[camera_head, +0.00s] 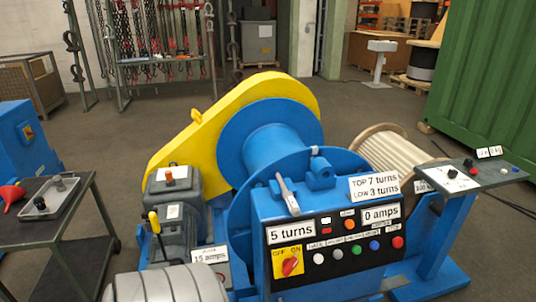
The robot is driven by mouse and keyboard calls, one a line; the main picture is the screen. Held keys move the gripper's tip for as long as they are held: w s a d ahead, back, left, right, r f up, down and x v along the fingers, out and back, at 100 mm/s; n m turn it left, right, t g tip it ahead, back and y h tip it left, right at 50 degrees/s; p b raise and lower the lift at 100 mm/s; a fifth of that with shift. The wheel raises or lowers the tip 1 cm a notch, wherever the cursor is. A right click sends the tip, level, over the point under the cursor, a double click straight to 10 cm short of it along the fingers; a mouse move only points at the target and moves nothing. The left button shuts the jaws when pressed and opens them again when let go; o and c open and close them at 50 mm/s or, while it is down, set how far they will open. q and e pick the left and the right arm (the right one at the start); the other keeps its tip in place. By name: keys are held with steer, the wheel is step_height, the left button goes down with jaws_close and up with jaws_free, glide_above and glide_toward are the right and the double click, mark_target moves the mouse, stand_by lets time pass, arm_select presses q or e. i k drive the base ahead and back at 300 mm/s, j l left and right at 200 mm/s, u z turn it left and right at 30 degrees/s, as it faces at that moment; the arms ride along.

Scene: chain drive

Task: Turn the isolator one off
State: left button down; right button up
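A red rotary switch (289,266) sits on a yellow plate marked OFF and ON, at the lower left of the black control panel (330,270) on the blue winch. Its handle looks slanted with its top toward the ON side, but it is small. A second yellow plate with a reddish knob (28,132) is on the blue cabinet at the far left; its position is too small to read. No label "isolator one" can be read on either. Neither of my grippers is in view.
Indicator lights and coloured buttons (374,245) sit right of the switch. A lever (287,194) stands above the panel. A side table (45,230) with a tray is at left, a small control desk (470,177) at right. Open floor lies behind the winch.

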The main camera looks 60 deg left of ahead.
mark_target(289, 264)
steer(key=u, duration=1.6)
